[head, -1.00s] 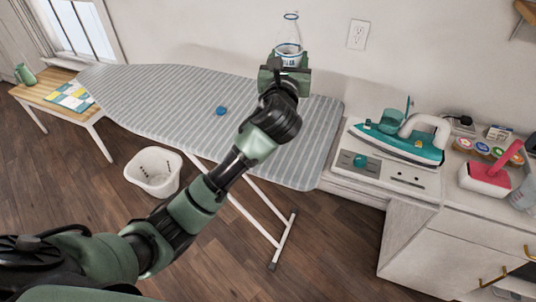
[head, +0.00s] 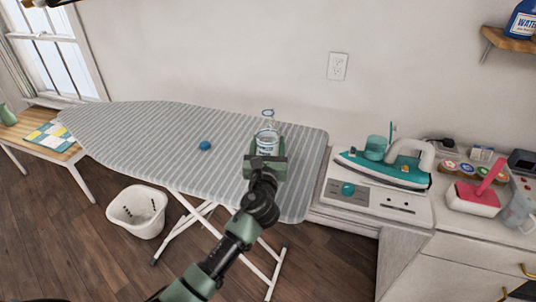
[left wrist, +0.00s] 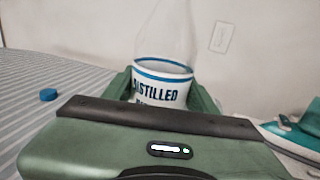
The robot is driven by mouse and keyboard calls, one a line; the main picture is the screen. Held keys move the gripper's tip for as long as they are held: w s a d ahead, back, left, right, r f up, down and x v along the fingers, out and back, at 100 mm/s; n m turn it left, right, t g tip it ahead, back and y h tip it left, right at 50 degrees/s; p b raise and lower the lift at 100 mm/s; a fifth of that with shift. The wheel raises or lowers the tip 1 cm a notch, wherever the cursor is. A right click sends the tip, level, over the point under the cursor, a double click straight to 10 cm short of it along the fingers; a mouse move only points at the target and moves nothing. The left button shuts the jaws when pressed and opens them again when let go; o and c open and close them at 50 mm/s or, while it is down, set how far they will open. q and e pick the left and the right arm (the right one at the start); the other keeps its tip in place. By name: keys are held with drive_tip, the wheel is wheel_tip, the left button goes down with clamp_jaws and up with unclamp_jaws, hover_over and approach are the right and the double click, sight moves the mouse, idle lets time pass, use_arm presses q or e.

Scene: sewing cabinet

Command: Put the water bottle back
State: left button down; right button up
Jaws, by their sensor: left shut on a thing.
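The water bottle (head: 268,124) is clear, with a blue-rimmed white label reading "DISTILLED". My left gripper (head: 265,158) is shut around its lower part. In the head view the bottle looks upright in front of the right part of the striped ironing board (head: 180,130); I cannot tell its height above it. The left wrist view shows the bottle (left wrist: 162,80) between the two green fingers (left wrist: 160,98), its lower end hidden by the gripper body. My right gripper is not in view.
A wooden wall shelf (head: 507,40) at top right bears a blue bottle (head: 524,20) lettered "WAT". A blue disc (head: 205,146) lies on the board. A white basket (head: 137,212) stands on the floor.

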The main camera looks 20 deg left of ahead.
sight(268, 152)
use_arm(q)
drive_tip(key=shift+f+b, duration=0.35)
drive_tip(key=shift+f, duration=1.3)
drive_tip(key=shift+f, duration=0.2)
drive_tip(key=shift+c, duration=2.3)
unclamp_jaws()
drive_tip(key=shift+r, duration=0.15)
drive_tip(key=shift+s, duration=0.2)
drive_tip(key=v, duration=1.1)
drive_tip(key=shift+s+d+r+b, duration=0.1)
drive_tip(key=shift+s+d+b, duration=0.05)
drive_tip(key=shift+s+b, duration=0.2)
